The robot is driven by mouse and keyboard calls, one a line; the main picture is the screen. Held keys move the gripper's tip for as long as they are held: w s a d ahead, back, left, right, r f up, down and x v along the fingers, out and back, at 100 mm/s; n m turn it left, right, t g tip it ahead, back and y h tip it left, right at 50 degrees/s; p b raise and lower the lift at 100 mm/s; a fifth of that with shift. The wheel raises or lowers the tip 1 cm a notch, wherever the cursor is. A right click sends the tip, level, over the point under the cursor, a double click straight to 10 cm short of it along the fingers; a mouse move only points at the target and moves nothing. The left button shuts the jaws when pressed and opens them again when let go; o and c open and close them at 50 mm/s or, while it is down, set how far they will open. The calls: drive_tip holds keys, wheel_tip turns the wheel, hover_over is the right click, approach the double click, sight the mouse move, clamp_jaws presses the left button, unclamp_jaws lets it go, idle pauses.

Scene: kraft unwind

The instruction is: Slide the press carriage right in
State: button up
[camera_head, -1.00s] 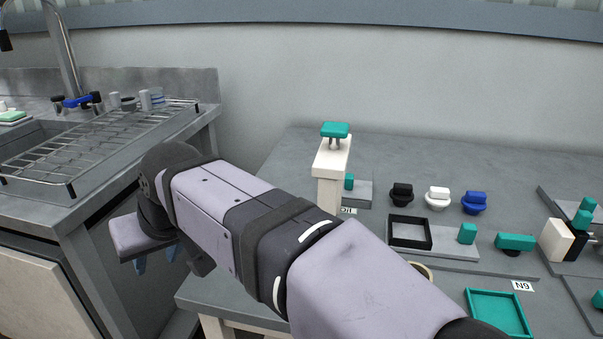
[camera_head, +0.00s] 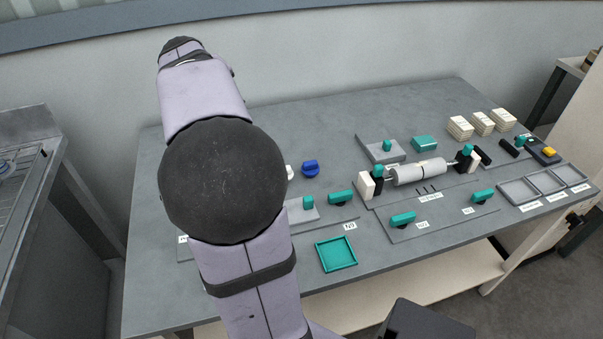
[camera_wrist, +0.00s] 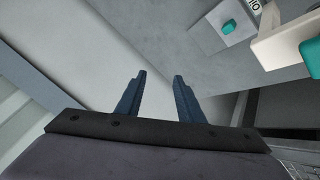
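My gripper shows in the wrist view (camera_wrist: 160,78), with its two dark blue fingers apart and nothing between them. At the upper right of that view, a white post or beam (camera_wrist: 285,42) has a teal handle (camera_wrist: 313,55) beside it. A grey plate with a small teal knob (camera_wrist: 228,27) lies near it. I cannot tell for sure which part is the press carriage. The fingers are clear of all of these. In the head view my arm hides the gripper and the table's left part.
A grey roller (camera_head: 418,172) lies between end blocks mid-table. A teal tray (camera_head: 337,254), several teal handles (camera_head: 403,218), a blue knob (camera_head: 310,168) and cream stacks (camera_head: 482,124) stand around. A grey compartment tray (camera_head: 545,182) is at the right. The back left tabletop is mostly clear.

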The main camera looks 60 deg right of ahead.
drive_tip(key=s+d+f+n+g+y+p, duration=0.1)
drive_tip(key=s+d+f+n+g+p, duration=0.1)
drive_tip(key=s+f+n+g+p, duration=0.4)
drive_tip(key=n+g+y+p, duration=0.2)
drive_tip(key=n+p, duration=0.2)
drive_tip(key=n, duration=0.1)
approach(307, 198)
drive_tip(key=f, duration=0.2)
drive_tip(key=shift+d+x, duration=0.1)
drive_tip(key=shift+x, duration=1.7)
drive_tip(key=shift+d+x, duration=0.15)
drive_tip(key=shift+x, duration=1.6)
drive_tip(key=shift+s+r, duration=0.1)
drive_tip(key=shift+s, duration=0.1)
clamp_jaws()
